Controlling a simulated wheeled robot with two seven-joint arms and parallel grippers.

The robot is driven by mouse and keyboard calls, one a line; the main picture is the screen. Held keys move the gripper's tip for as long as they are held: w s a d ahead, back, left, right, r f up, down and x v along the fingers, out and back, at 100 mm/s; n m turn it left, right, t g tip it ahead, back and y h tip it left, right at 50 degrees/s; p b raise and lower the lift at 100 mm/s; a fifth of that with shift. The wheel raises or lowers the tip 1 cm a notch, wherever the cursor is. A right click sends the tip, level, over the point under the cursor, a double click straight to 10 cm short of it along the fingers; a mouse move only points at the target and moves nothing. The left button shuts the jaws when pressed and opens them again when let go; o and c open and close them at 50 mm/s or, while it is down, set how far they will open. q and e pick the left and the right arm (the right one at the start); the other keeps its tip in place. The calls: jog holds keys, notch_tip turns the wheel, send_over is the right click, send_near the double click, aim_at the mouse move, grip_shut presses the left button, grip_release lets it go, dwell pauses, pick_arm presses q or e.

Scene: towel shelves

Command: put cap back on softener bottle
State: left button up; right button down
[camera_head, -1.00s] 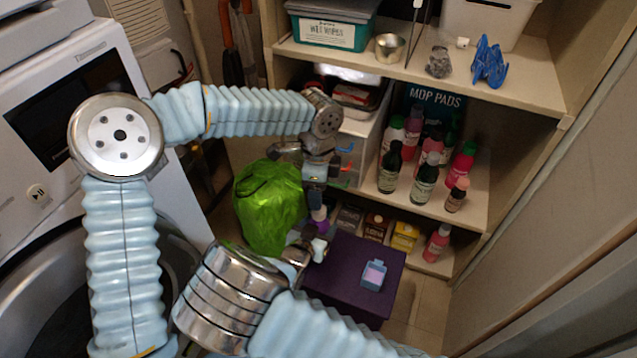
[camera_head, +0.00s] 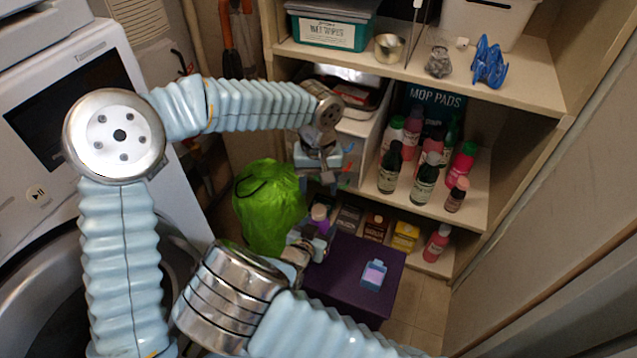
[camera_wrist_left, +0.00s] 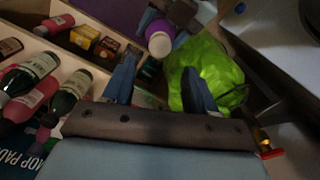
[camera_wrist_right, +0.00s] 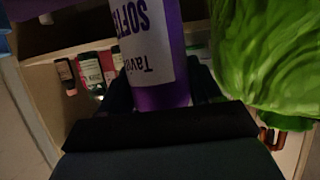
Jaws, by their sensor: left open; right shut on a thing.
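The softener bottle (camera_head: 320,224) is purple with a white label, which shows close up in the right wrist view (camera_wrist_right: 152,55). My right gripper (camera_head: 314,240) is shut around the bottle and holds it roughly upright beside the green bag. A pale round cap (camera_head: 319,212) sits on the bottle's top; it also shows in the left wrist view (camera_wrist_left: 159,44). I cannot tell how tightly it is seated. My left gripper (camera_head: 322,178) is open and empty, above the bottle and apart from it. Its two fingers also show in the left wrist view (camera_wrist_left: 157,75).
A green bag (camera_head: 268,205) stands left of the bottle. A purple box (camera_head: 340,265) with a small blue item (camera_head: 373,274) on top is below right. Shelves (camera_head: 530,85) with several bottles stand at the right. The washing machine (camera_head: 75,75) is at the left.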

aim_at(319, 210)
pick_arm(q)
jog(key=shift+f, duration=0.15)
notch_tip(319, 210, down, 8)
jog(key=shift+r, duration=0.1)
dwell(0.4)
